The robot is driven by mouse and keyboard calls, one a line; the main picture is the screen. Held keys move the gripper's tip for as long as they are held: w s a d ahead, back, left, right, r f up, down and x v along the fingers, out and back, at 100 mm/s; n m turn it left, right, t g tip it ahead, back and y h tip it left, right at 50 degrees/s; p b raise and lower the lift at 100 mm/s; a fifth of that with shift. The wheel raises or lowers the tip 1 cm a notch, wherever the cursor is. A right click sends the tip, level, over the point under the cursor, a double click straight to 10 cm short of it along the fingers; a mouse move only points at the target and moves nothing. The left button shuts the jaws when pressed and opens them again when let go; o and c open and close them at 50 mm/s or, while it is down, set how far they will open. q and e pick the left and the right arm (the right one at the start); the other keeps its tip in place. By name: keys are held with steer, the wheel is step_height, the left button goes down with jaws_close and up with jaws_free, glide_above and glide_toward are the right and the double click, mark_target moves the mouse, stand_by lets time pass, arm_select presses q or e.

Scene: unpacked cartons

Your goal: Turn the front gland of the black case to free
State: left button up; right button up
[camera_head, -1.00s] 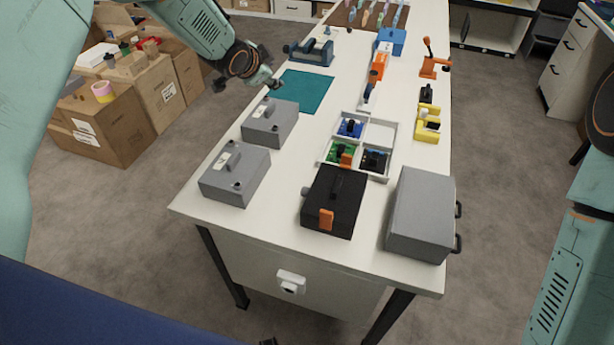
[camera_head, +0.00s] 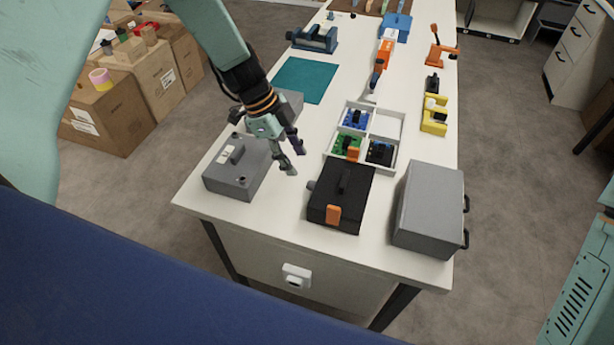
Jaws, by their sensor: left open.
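The black case (camera_head: 337,203) sits near the front edge of the white table (camera_head: 283,207). It has a dark handle on top and an orange latch (camera_head: 333,215) on its front face. A small grey round gland (camera_head: 311,186) sticks out from its left side. My left gripper (camera_head: 291,163) is open and empty, fingers pointing down, above and left of the case and apart from it. Its forearm hides most of the rear grey box. My right gripper is not in view; only part of my right arm shows at the right edge.
A grey box (camera_head: 238,170) stands left of the case, with another grey box (camera_head: 290,103) behind it. A large grey box (camera_head: 430,205) stands to the right. A white divided tray (camera_head: 397,128) with parts lies behind the case. A teal mat (camera_head: 306,80) lies farther back.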

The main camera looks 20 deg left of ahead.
mark_target(312, 186)
arm_select(q)
steer(key=x, duration=0.7)
steer(key=shift+d+f, duration=0.15)
steer(key=shift+f, duration=0.2)
steer(key=shift+d+r, duration=0.1)
steer(key=shift+c, duration=0.4)
steer(key=shift+w, duration=0.1)
steer(key=c, duration=0.5)
jaws_close()
